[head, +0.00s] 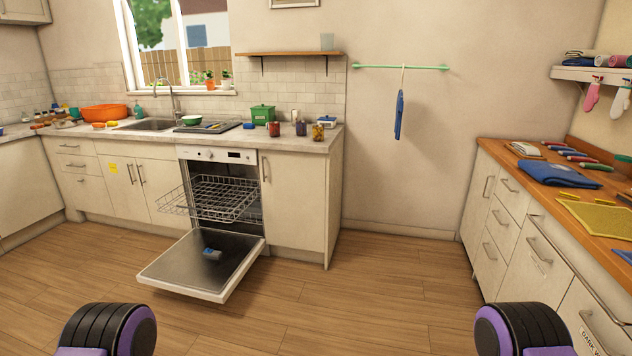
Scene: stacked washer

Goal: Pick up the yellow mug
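I cannot clearly make out a yellow mug in the head view. The nearest match in colour is a small yellowish jar-like item (318,132) at the right end of the back counter, too small to identify. Beside it stand a dark cup-like item (301,128) and a dark red jar (273,129). Neither gripper is in view; only black and purple parts of my arms show at the bottom left and bottom right.
The dishwasher door (205,268) hangs open low over the floor, with its rack (215,197) pulled out. The back counter also carries a green box (262,114) and an orange basin (104,112). A wooden counter (540,165) runs along the right. The middle floor is clear.

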